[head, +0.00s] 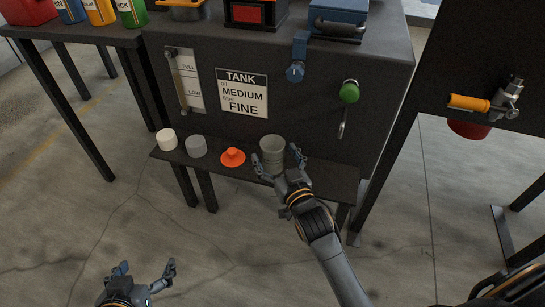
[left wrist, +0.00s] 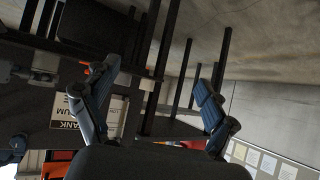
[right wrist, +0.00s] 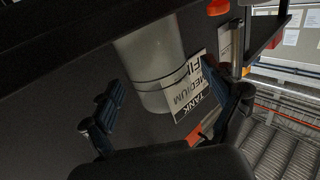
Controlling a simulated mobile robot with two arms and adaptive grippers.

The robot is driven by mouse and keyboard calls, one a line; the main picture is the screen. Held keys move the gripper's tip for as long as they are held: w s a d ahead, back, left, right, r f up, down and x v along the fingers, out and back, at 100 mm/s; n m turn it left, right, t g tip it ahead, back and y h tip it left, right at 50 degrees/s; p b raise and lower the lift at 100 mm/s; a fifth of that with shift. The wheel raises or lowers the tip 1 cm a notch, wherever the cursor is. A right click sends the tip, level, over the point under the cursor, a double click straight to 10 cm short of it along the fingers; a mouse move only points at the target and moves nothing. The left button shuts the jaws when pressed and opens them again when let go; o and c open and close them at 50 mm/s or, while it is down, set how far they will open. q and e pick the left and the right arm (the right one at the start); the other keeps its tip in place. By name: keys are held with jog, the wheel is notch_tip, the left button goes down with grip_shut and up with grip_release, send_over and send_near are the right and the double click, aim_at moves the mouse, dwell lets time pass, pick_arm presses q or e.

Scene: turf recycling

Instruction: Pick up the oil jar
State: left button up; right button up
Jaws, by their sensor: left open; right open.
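The oil jar appears to be the grey-green cylinder (head: 272,145) standing upright near the right end of the low shelf (head: 325,178). In the right wrist view the jar (right wrist: 152,62) lies ahead, between the open fingers (right wrist: 172,102); contact cannot be told. My left gripper (head: 146,270) is open and empty, low in front of the shelf. In the left wrist view its fingers (left wrist: 152,88) are spread with nothing between them.
An orange funnel-like piece (head: 233,157), a grey cylinder (head: 196,146) and a white cylinder (head: 166,139) stand left of the jar. The dark tank (head: 300,95) with a green-knobbed valve (head: 349,92) rises behind. A workbench (head: 95,32) stands left. The floor in front is clear.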

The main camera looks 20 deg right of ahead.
jog(key=shift+w, duration=0.9)
pick_arm(q)
jog(key=shift+w+d+r+t, duration=0.3)
jog(key=shift+w+r+t, duration=0.3)
jog(key=shift+w+r, duration=0.15)
pick_arm(e)
jog(key=c, duration=1.3)
pick_arm(q)
jog(key=shift+s, duration=0.1)
pick_arm(e)
jog(key=shift+r, duration=0.15)
